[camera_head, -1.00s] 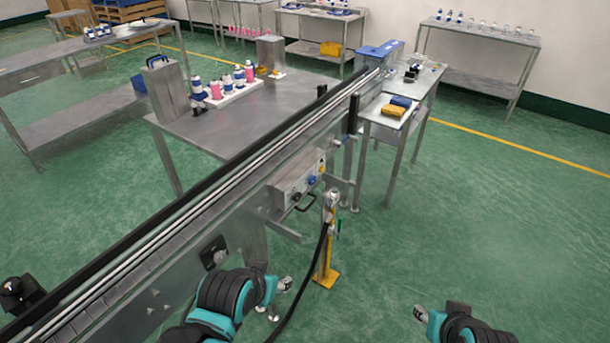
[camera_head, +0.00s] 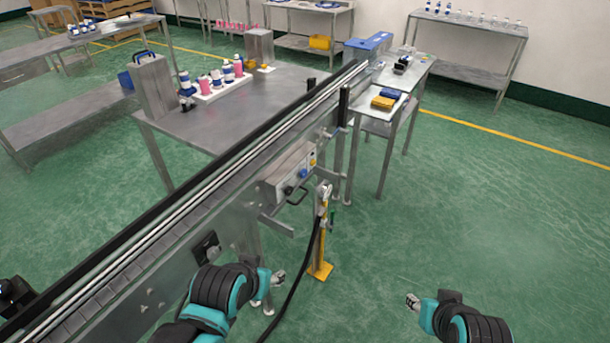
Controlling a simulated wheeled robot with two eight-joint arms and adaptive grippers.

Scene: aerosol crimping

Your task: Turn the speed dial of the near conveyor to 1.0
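The near conveyor (camera_head: 192,203) runs diagonally from the lower left to the upper right. A grey control box (camera_head: 285,176) is fixed to its near side, with a black knob (camera_head: 289,190), a blue knob (camera_head: 303,173) and a small yellow part. The dial's markings are too small to read. My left gripper (camera_head: 279,278) is below and slightly left of the box, apart from it. My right gripper (camera_head: 411,301) is over open floor at the lower right. Both are small in view, and their finger opening cannot be made out.
A yellow post (camera_head: 320,250) with a black hose stands just below the control box. A steel table (camera_head: 205,125) with bottles is behind the conveyor. A side table (camera_head: 382,115) holds yellow and blue items. The green floor at right is clear.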

